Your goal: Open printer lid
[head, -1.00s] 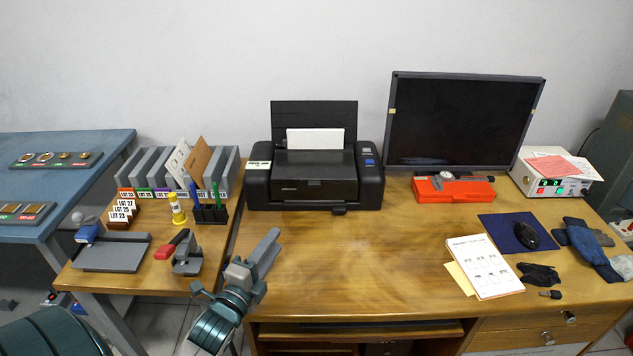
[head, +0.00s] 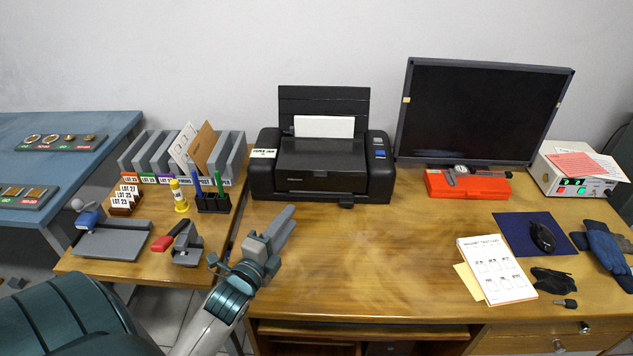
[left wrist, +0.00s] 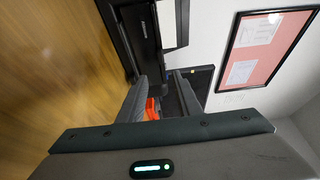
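The black printer (head: 320,187) stands at the back left of the wooden desk in the head view. Its flat top lid (head: 322,153) looks shut. A raised rear support behind it holds white paper (head: 324,127). My left gripper (head: 287,226) is over the desk's left edge, in front of the printer and apart from it, pointing up and right. In the left wrist view, the two fingers of my left gripper (left wrist: 160,82) stand apart, with nothing held between them. Part of the black printer (left wrist: 126,38) shows at the top there. My right gripper is not in view.
A monitor (head: 480,110) and red case (head: 467,186) stand right of the printer. Papers (head: 495,268), a mouse (head: 541,237) and gloves lie at the right. A side table at the left holds files, a pen holder (head: 213,202) and a stapler-like tool. The desk before the printer is clear.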

